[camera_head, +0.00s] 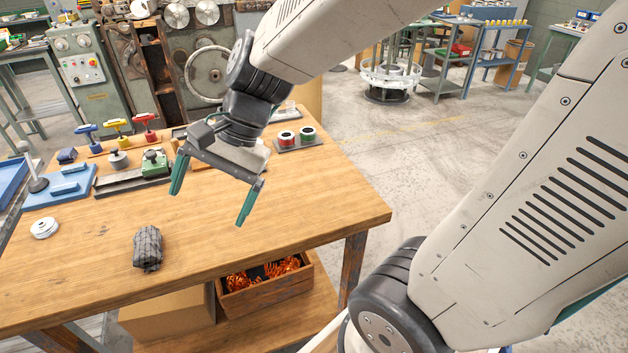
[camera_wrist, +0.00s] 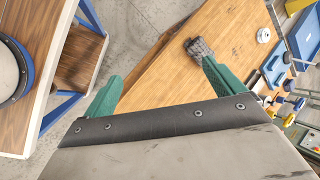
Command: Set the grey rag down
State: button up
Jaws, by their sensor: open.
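The grey rag (camera_head: 148,248) lies crumpled on the wooden bench top, toward its front left, with a dark checked pattern. It also shows in the wrist view (camera_wrist: 200,47), just past the tip of one finger. My gripper (camera_head: 208,207) is open and empty, with green fingers spread wide. It hangs above the bench, to the right of the rag and apart from it. In the wrist view my gripper (camera_wrist: 158,85) has nothing between its fingers.
The wooden bench (camera_head: 300,215) is clear at its front right. A white ring-shaped part (camera_head: 44,228) lies left of the rag. A wooden crate (camera_head: 265,299) of orange coils sits below.

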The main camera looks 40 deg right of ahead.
jog(key=s+d+r+n+h, duration=0.3)
jog(key=s+d+n+h, duration=0.3)
jog(key=s+d+n, duration=0.4)
jog(key=shift+s+d+r, duration=0.4)
jog(key=shift+s+d, duration=0.15)
jog(key=shift+s, duration=0.6)
